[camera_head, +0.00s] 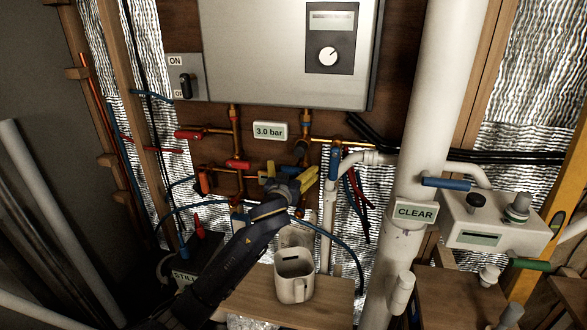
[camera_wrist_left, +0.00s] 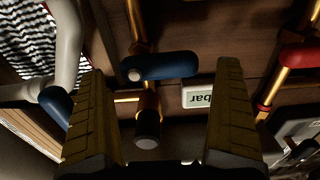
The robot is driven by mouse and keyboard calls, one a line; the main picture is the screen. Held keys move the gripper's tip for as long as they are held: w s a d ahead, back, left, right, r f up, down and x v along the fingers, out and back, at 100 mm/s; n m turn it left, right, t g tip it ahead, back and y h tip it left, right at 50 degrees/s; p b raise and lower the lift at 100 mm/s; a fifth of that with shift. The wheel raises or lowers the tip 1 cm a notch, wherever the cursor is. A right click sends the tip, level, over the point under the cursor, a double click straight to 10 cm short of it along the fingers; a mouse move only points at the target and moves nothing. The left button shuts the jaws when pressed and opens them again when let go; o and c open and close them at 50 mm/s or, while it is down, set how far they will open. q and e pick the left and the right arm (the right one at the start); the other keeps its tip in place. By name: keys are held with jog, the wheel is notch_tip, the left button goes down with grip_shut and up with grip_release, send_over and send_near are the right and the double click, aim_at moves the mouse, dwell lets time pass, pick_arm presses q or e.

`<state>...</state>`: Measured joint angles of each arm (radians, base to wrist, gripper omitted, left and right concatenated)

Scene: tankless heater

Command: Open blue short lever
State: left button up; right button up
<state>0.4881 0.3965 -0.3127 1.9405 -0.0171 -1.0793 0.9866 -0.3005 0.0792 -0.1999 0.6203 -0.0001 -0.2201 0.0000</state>
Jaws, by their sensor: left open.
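The blue short lever (camera_wrist_left: 165,65) lies across a copper pipe in the left wrist view, between my two yellow fingers and ahead of them. No contact with it is visible. In the head view the blue lever (camera_head: 295,158) is partly hidden behind my gripper, below and right of the 3.0 bar label. My left gripper (camera_head: 289,178) is open and empty, reaching up to the pipes from below. A dark round pipe end (camera_wrist_left: 147,130) sits under the lever between the fingers in the wrist view. My right gripper is not in view.
A vertical blue lever (camera_head: 334,163) stands on the pipe just right of my gripper. Red levers (camera_head: 238,164) are to the left. A white jug (camera_head: 294,283) stands on the wooden shelf (camera_head: 335,300) below. The grey heater box (camera_head: 260,50) is above.

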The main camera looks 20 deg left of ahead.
pick_arm(q)
jog(key=shift+w+a, duration=0.15)
jog(key=shift+w, duration=0.7)
jog(key=c, duration=1.6)
jog(key=shift+o, duration=0.2)
